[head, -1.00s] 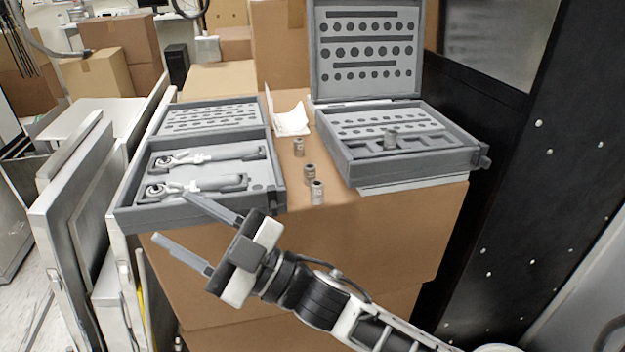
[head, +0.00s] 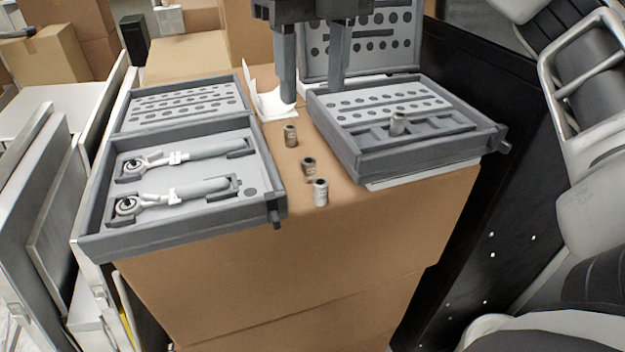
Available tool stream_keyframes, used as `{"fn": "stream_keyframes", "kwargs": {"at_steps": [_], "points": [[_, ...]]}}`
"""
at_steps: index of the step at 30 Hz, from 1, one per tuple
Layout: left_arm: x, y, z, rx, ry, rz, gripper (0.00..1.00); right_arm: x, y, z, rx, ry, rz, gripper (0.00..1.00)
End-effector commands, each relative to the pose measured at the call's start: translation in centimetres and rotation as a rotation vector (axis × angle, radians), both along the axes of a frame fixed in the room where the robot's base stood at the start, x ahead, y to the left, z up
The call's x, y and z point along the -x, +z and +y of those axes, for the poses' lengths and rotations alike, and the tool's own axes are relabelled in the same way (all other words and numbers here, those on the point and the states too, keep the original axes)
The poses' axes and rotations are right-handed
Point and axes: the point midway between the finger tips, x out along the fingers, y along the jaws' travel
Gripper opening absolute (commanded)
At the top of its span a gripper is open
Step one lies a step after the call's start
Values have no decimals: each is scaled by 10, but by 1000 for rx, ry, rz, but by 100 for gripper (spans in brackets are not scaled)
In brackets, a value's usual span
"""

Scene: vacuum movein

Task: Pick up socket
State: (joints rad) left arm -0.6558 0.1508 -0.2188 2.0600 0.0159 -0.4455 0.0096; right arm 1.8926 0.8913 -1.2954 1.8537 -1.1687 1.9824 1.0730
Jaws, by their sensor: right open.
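Three small metal sockets stand upright on the cardboard box top between two cases. The farthest socket (head: 291,136) is near the white paper, the middle socket (head: 308,168) is nearer, and the nearest socket (head: 320,192) is by the box's front edge. My right gripper (head: 313,98) points down, open and empty, above the far part of the box top, higher than the sockets and touching none. My left gripper is not in view.
The left case (head: 180,238) lies open with two ratchet wrenches (head: 180,192) in it. The right case's raised lid (head: 385,45) stands behind the gripper. A crumpled white paper (head: 272,103) lies between the cases. A dark panel (head: 480,110) stands at the right.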

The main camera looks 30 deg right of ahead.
Motion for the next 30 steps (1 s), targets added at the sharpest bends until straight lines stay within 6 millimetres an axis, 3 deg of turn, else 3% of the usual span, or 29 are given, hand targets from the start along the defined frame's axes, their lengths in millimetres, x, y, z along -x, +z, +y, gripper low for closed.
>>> {"fn": "stream_keyframes", "kwargs": {"at_steps": [4,16,25,30], "points": [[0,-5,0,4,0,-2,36,0,-9,-10,37,-29,-13,46],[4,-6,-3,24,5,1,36,1,-86,-10,36,-27,-13,46],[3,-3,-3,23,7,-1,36,0,-109,-11,33,-26,-13,46],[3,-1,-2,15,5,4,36,-1,-135,-15,34,-25,-11,46]]}}
